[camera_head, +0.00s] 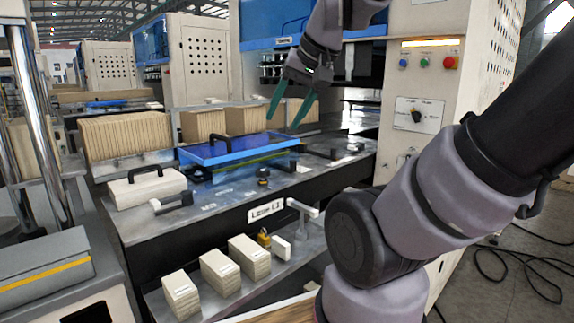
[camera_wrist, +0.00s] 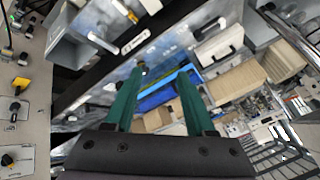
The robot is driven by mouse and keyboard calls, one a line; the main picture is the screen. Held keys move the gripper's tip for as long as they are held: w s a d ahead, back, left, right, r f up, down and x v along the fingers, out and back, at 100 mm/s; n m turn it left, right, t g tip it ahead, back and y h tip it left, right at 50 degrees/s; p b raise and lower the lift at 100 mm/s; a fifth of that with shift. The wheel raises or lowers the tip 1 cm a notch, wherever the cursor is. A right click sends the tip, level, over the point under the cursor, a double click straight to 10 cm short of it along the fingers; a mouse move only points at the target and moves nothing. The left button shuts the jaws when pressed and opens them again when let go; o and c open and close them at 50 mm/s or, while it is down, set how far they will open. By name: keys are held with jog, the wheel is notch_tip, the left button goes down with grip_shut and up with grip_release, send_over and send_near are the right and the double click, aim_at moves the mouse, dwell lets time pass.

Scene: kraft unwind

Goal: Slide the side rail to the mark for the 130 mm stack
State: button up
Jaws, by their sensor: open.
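My gripper (camera_head: 283,122) hangs open and empty above the back right of the metal bench (camera_head: 235,212). Its two green fingers also show apart in the wrist view (camera_wrist: 161,72). A blue tray-like frame (camera_head: 240,149) with a black handle lies on the bench, below and left of the fingers. A pale block (camera_head: 146,188) with a black handle sits at the left; it also shows in the wrist view (camera_wrist: 218,45). I cannot tell which handled part is the side rail. Small white labels (camera_head: 208,207) mark the bench top; their text is too small to read.
Kraft stacks (camera_head: 125,137) stand behind the bench. A black knob (camera_head: 263,176) rises from its front part. A control cabinet (camera_head: 422,85) stands at the right. Air around the fingers looks free.

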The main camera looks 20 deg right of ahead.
jog(key=w+a+f+m+g+y, duration=0.3)
jog(key=w+f+m+g+y, duration=0.2)
jog(key=w+f+m+y, duration=0.15)
jog(key=m+t+h, duration=0.3)
jog(key=m+t, duration=1.2)
jog(key=m, duration=0.6)
send_near(295, 163)
jog(key=shift+y, duration=0.25)
jog(key=x, duration=1.1)
jog(key=shift+d, duration=0.15)
jog(key=shift+f, duration=0.1)
grip_shut()
